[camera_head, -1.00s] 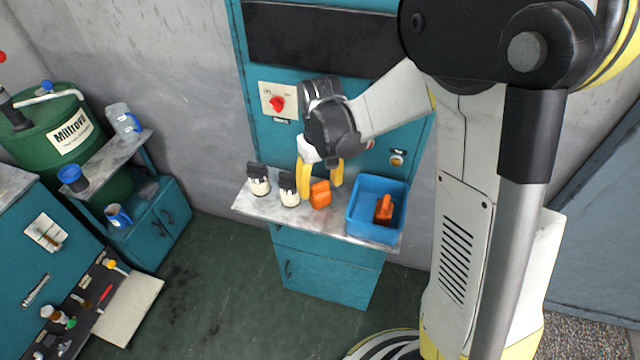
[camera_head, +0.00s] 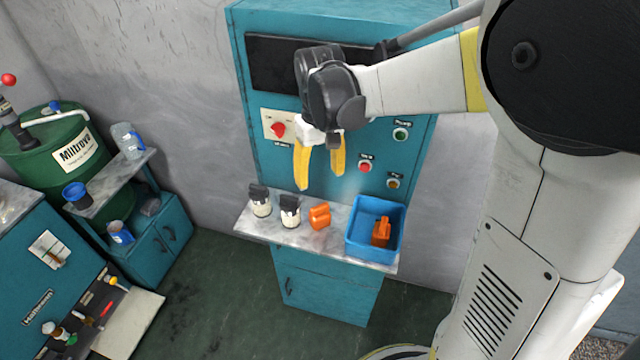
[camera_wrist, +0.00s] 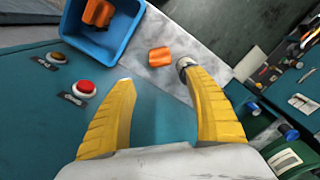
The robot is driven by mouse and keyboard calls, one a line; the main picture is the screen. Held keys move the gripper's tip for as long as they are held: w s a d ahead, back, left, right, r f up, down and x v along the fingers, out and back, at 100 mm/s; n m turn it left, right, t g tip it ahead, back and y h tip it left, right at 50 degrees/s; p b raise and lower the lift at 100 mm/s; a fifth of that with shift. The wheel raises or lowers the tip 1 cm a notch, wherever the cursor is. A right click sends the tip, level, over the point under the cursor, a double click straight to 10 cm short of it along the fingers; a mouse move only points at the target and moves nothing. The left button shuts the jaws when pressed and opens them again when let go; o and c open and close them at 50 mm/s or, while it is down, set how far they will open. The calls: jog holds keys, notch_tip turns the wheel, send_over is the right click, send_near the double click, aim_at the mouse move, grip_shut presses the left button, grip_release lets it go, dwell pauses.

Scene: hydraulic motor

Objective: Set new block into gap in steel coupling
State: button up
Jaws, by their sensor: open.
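An orange block (camera_head: 319,216) stands on the grey shelf of the teal cabinet, between a black-and-white item and the blue bin. It also shows in the wrist view (camera_wrist: 160,57), beyond and between my fingertips. A second orange piece (camera_head: 381,232) lies inside the blue bin (camera_head: 356,243); it shows in the wrist view too (camera_wrist: 98,13). My gripper (camera_head: 319,182) has yellow fingers, spread apart and empty, pointing down above the shelf and clear of the block. In the wrist view the fingers (camera_wrist: 157,77) hold nothing. I cannot make out the steel coupling.
Two black-and-white items (camera_head: 261,202) (camera_head: 290,212) stand on the shelf left of the block. The cabinet front carries a red switch (camera_head: 278,129) and several buttons. A green drum (camera_head: 60,150) and side bench stand at left. Open floor lies between.

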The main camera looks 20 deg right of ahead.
jog(key=s+r+t, duration=0.3)
jog(key=s, duration=0.4)
jog(key=s+r+m+t, duration=0.1)
jog(key=s+r+t, duration=0.2)
jog(key=s, duration=0.4)
jog(key=shift+d+r+m+t, duration=0.3)
jog(key=shift+d+r, duration=0.05)
jog(key=shift+r, duration=0.1)
jog(key=shift+o, duration=1)
jog(key=shift+s+f, duration=0.1)
jog(key=shift+s, duration=0.2)
jog(key=n+g+b, duration=0.2)
jog(key=g+b, duration=0.1)
jog(key=g, duration=0.3)
send_over(320, 212)
jog(key=f, duration=1.1)
jog(key=shift+w+f, duration=0.35)
jog(key=shift+w+f+g, duration=0.1)
jog(key=shift+f+g, duration=0.2)
jog(key=shift+f, duration=0.05)
notch_tip(320, 212, down, 11)
jog(key=b, duration=0.3)
jog(key=shift+d+r, duration=0.1)
jog(key=shift+r, duration=0.15)
jog(key=c, duration=1.4)
